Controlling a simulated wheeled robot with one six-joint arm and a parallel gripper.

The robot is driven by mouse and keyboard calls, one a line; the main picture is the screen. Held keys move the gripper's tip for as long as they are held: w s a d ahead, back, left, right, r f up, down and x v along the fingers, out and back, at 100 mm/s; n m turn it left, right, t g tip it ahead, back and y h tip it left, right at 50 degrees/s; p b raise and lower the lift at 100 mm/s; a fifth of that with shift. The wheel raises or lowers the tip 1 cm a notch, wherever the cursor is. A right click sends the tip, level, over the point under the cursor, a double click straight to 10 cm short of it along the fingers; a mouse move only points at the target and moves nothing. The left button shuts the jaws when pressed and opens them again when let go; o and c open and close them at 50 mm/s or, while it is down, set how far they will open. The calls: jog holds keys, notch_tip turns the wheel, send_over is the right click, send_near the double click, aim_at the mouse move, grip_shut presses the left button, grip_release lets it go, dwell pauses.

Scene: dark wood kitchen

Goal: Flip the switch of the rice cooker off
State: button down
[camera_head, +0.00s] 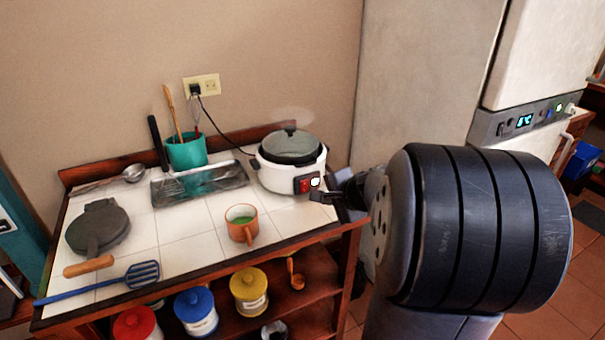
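The white rice cooker (268,172) with a dark glass lid stands at the right end of the tiled counter. A faint wisp of steam shows above its lid. Its red switch (304,186) is on the front panel, with a bright white spot beside it on the right. My gripper (322,197) is at the cooker's front right, just right of and slightly below the switch. The tips look very close to the panel, but I cannot tell if they touch it. The fingers are small and dark, so their opening is unclear. My large dark arm link hides the area to the right.
An orange mug (242,232) stands left of my gripper near the counter's front edge. A metal tray (172,190), a teal utensil holder (187,152) and a blue spatula (100,284) lie further left. A wall socket (201,86) holds the black cord. A fridge (425,80) stands behind my arm.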

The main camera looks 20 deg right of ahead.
jog(key=shift+w+d+r+m, duration=0.1)
jog(key=shift+w+d+m, duration=0.1)
jog(key=shift+w+d, duration=0.3)
jog(key=shift+w+d+m, duration=0.2)
jog(key=shift+w+d, duration=0.1)
jog(key=shift+d, duration=0.3)
send_near(305, 187)
notch_tip(305, 187, down, 4)
jog(key=shift+a+f, duration=0.1)
jog(key=shift+a, duration=0.05)
jog(key=shift+w+r+p, duration=0.1)
jog(key=shift+w+p, duration=0.15)
jog(key=shift+w, duration=0.35)
jog(key=shift+w+r+p, duration=0.15)
jog(key=shift+w+p, duration=0.1)
jog(key=shift+w, duration=0.35)
jog(key=shift+w+p, duration=0.35)
jog(key=shift+w, duration=0.55)
